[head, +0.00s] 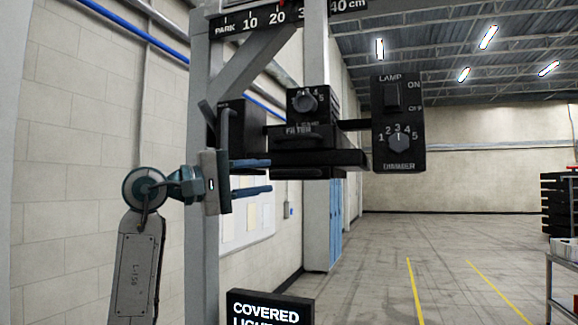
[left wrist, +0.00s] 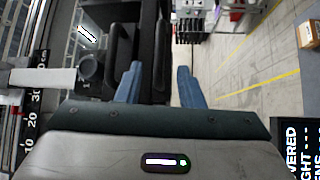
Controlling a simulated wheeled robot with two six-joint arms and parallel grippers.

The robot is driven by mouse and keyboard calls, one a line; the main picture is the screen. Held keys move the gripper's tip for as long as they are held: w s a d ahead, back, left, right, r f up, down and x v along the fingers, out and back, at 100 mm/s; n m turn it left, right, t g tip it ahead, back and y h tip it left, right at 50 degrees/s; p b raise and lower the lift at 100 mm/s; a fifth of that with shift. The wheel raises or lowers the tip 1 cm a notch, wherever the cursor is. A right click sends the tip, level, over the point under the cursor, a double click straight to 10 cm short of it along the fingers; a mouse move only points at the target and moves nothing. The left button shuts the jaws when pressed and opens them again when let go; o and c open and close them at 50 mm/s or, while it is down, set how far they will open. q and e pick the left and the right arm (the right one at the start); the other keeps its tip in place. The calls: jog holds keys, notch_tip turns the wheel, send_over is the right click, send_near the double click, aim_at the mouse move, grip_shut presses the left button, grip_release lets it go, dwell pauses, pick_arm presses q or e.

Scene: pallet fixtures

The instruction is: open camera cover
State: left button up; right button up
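The black camera unit (head: 318,158) hangs from a grey frame, with a filter block and a numbered knob on top. A dark upright panel with a bar-like handle (head: 226,128) is at its left end; it may be the cover, and I cannot tell how far open it is. My left gripper (head: 252,177) is just below this panel, its blue fingers pointing right, apart and empty. In the left wrist view the open fingers (left wrist: 158,85) have the black unit (left wrist: 122,45) just beyond and left of them; contact is unclear. My right gripper is not in view.
A lamp and dimmer box (head: 398,123) sticks out at the unit's right. A ruler scale (head: 262,18) runs above. The grey post (head: 203,255) stands behind my left gripper. A black sign reading COVERED (head: 268,308) is below. Open floor lies to the right.

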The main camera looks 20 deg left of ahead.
aim_at(285, 173)
pick_arm(q)
jog(key=p+x, duration=0.2)
jog(key=x, duration=0.4)
jog(key=shift+s+d+r, duration=0.1)
jog(key=shift+s+r, duration=0.05)
jog(key=shift+r, duration=0.05)
jog(key=shift+w+d+f+p, duration=0.1)
jog(key=shift+w+d+p, duration=0.15)
jog(key=shift+w+p, duration=0.1)
grip_shut()
